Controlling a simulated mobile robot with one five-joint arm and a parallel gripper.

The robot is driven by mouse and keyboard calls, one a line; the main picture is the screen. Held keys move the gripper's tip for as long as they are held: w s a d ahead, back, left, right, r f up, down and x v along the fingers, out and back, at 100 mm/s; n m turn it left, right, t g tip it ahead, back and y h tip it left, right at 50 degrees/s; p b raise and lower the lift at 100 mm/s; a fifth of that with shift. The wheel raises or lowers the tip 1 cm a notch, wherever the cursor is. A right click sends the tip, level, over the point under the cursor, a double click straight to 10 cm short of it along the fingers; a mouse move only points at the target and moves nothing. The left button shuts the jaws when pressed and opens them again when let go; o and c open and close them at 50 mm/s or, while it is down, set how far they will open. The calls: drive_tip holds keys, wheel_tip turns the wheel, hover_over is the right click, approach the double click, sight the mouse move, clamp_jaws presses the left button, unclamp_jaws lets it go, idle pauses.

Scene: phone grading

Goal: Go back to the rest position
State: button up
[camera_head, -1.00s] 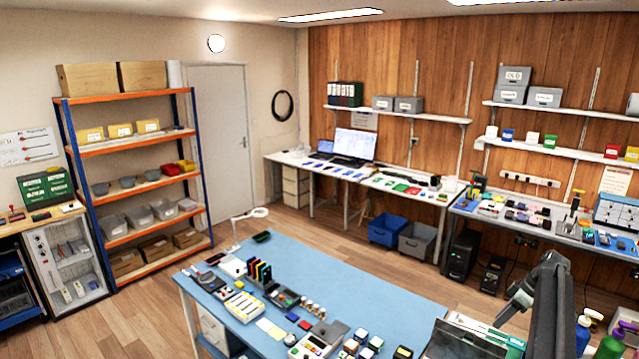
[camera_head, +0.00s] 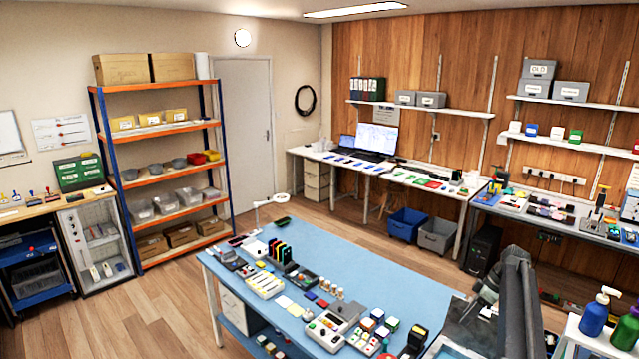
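My arm (camera_head: 518,305) shows at the lower right of the head view as dark, folded links standing up beside the right end of the blue-topped table (camera_head: 400,285). A grey part of it (camera_head: 487,288) juts left over the table's right end. I cannot make out two fingertips on it, so whether my gripper is open or shut does not show. No held object can be made out.
The blue table carries black stands, a white tray, a grey device (camera_head: 330,327) and small coloured boxes. Pump bottles (camera_head: 598,312) stand on a white surface right of my arm. Shelving (camera_head: 160,132) stands at the left. Wooden floor (camera_head: 165,300) is clear left of the table.

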drive_tip(key=s+a+f+b, duration=0.2)
drive_tip(key=a+f+b, duration=0.25)
drive_tip(key=a, duration=0.35)
drive_tip(key=s+a+f+n+g+h+b, duration=0.1)
drive_tip(key=s+a+f+b, duration=0.15)
drive_tip(key=a+f, duration=0.45)
drive_tip(key=s+a+f+b, duration=0.2)
drive_tip(key=a+b, duration=0.2)
drive_tip(key=a, duration=0.6)
drive_tip(key=s+a+f+m+h+b, duration=0.2)
drive_tip(key=s+a+f+b, duration=0.3)
drive_tip(key=s+a, duration=0.35)
drive_tip(key=s+d+m+h, duration=0.1)
drive_tip(key=s+m, duration=0.6)
drive_tip(key=m, duration=0.3)
drive_tip(key=shift+f+h, duration=0.4)
drive_tip(key=shift+d, duration=0.2)
